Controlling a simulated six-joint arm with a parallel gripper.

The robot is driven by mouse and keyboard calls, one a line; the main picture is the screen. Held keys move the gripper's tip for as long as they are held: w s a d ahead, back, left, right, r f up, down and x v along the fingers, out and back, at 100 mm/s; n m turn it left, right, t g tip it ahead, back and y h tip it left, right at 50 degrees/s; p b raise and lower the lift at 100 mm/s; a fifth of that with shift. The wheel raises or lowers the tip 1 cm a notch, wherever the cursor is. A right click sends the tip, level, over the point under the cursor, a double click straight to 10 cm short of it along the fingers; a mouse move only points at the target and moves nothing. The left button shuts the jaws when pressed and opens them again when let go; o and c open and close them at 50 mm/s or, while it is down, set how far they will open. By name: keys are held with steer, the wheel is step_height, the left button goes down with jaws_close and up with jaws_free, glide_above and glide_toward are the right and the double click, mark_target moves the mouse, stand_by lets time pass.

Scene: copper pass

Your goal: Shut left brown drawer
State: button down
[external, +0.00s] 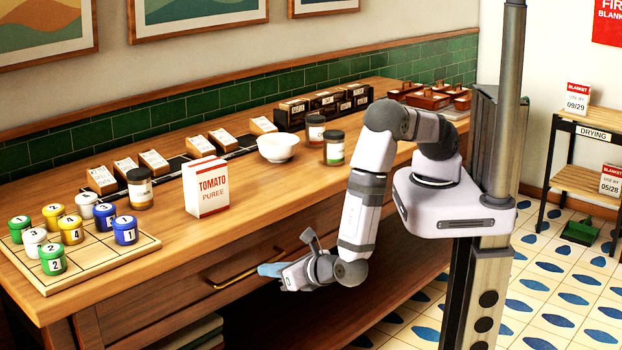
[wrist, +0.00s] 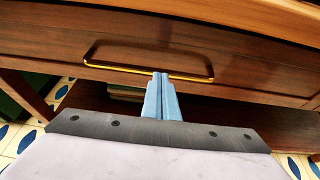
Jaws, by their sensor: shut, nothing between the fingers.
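The brown wooden drawer front (external: 150,298) is in the side of the bench, below the worktop. Its brass bar handle (external: 232,281) shows left of my gripper. In the wrist view, the drawer front (wrist: 225,50) spans the top, and the handle (wrist: 112,68) runs across it. My gripper (external: 268,270) has blue fingers pressed together, with nothing between them. In the wrist view, its fingertips (wrist: 160,76) overlap the handle's lower bar near the middle. I cannot tell whether they touch it. No clear gap shows around the drawer front, so how far it stands out is unclear.
The worktop holds a tomato puree box (external: 206,186), a white bowl (external: 278,148), jars and a board (external: 120,262) of numbered pots. An open lower shelf (external: 300,325) lies beneath the drawer. A drying rack (external: 590,150) stands at the right.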

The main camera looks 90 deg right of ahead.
steer(key=shift+d, duration=0.1)
stand_by(0.3)
steer(key=f+b+v, duration=0.2)
steer(key=v, duration=1.1)
steer(key=shift+s+a+b, duration=0.3)
steer(key=shift+s+a, duration=0.1)
steer(key=shift+a, duration=0.2)
steer(key=s+d+r+m+g+y+p, duration=0.3)
steer(key=d+r+m, duration=0.1)
steer(key=d+m, duration=0.4)
steer(key=s+d+r+m+g+y+p, duration=0.3)
steer(key=d+r+m, duration=0.2)
steer(key=d+m, duration=0.3)
steer(key=s+d+r+m+g+y+p, duration=0.3)
steer(key=d+r+m, duration=0.2)
steer(key=d+m, duration=0.3)
steer(key=m, duration=0.3)
steer(key=shift+s+d+g, duration=0.15)
steer(key=shift+s+g, duration=0.1)
steer(key=shift+g, duration=0.15)
